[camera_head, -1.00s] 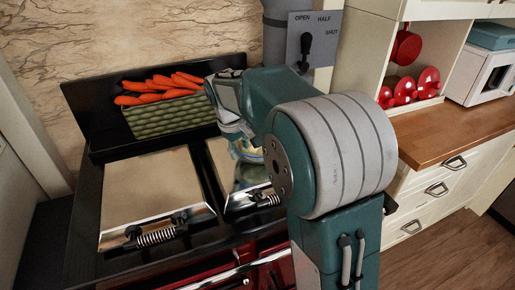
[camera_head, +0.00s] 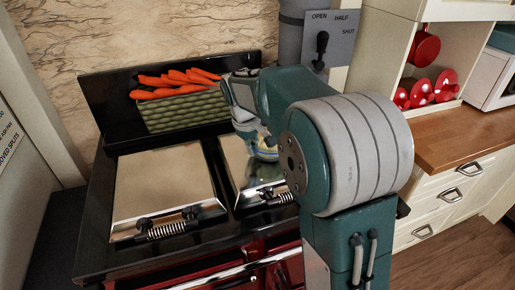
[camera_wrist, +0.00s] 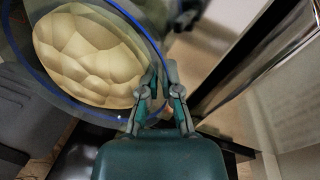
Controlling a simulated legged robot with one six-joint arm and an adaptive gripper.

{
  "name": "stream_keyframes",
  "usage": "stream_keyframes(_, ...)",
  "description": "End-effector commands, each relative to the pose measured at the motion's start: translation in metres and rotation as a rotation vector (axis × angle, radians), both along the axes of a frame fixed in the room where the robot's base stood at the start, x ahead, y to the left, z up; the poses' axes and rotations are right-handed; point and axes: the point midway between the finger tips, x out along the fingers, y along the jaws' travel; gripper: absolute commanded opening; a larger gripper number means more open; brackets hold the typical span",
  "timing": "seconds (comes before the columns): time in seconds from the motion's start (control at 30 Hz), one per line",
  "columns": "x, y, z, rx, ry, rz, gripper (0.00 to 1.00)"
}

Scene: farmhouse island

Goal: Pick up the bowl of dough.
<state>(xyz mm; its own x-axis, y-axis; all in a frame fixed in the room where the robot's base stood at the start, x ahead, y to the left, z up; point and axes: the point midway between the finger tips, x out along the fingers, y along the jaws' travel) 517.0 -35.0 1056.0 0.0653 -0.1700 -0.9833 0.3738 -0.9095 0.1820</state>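The bowl of dough is a clear bowl with a blue rim (camera_wrist: 133,18) and pale, lumpy dough (camera_wrist: 90,55) in it; it fills the upper left of the wrist view. In the head view only a small part of the bowl (camera_head: 266,153) shows below my wrist, over the right-hand cooker lid; my arm hides the rest. My gripper (camera_wrist: 162,72) has one finger inside and one outside the rim, close together, and looks shut on the bowl's edge. The bowl looks tilted in the wrist view. I cannot tell whether its base touches the lid.
A black cooker with two shiny lids (camera_head: 165,185) lies below my arm. A green crate of carrots (camera_head: 182,108) stands at its back. A lever panel (camera_head: 330,42) is behind my arm. A wooden counter (camera_head: 465,138) with drawers and red pans (camera_head: 434,86) is at right.

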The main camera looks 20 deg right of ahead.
Motion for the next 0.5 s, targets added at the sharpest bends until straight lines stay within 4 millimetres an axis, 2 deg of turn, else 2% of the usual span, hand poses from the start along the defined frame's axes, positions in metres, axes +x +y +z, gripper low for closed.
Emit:
stream_keyframes(0.13, 0.001, 0.0, 0.029, 0.0, -0.011, 0.0, 0.0)
stream_keyframes(0.4, -0.051, 0.004, 0.088, 0.0, -0.012, 0.001, 0.0)
stream_keyframes(0.5, -0.075, 0.005, 0.098, 0.0, -0.008, 0.001, 0.0)
